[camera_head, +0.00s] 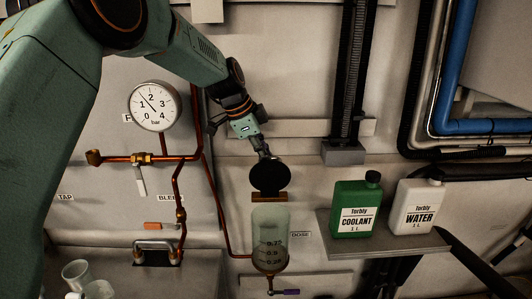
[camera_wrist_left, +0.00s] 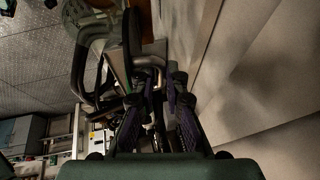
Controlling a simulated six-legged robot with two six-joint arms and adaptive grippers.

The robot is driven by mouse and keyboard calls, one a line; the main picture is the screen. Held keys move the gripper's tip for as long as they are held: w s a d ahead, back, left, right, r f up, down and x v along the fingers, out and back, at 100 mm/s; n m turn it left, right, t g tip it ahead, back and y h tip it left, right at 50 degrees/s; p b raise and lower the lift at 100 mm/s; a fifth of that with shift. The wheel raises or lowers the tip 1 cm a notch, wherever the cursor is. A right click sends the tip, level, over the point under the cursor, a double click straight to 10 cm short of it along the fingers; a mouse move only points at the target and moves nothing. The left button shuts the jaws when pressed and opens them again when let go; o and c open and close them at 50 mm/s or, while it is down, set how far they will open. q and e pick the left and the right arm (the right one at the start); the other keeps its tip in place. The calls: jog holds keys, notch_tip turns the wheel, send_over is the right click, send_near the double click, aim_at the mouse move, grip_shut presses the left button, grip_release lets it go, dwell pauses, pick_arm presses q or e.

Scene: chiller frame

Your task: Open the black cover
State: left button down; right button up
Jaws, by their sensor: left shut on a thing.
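The black cover (camera_head: 270,177) is a round disc that stands raised, its face toward the head camera, above the brass-coloured rim (camera_head: 269,198) of a translucent dosing vessel (camera_head: 271,228). My left gripper (camera_head: 264,154) comes down from the upper left and is shut at the top of the cover. In the left wrist view, the two fingers of my left gripper (camera_wrist_left: 158,100) reach up in the middle, near dark parts. The exact grip contact is hard to make out there. My right gripper is in neither view.
A shelf (camera_head: 385,246) right of the vessel holds a green coolant bottle (camera_head: 354,220) and a white water bottle (camera_head: 414,218). A pressure gauge (camera_head: 153,106) and copper pipes (camera_head: 160,157) are on the left. Clear beakers (camera_head: 76,272) stand lower left.

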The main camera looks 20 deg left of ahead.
pick_arm(q)
jog(key=c, duration=1.4)
grip_release()
jog(key=shift+s+f, duration=0.35)
jog(key=shift+f, duration=0.1)
jog(key=shift+c, duration=0.2)
jog(key=shift+o, duration=0.2)
jog(key=shift+w+r, duration=0.1)
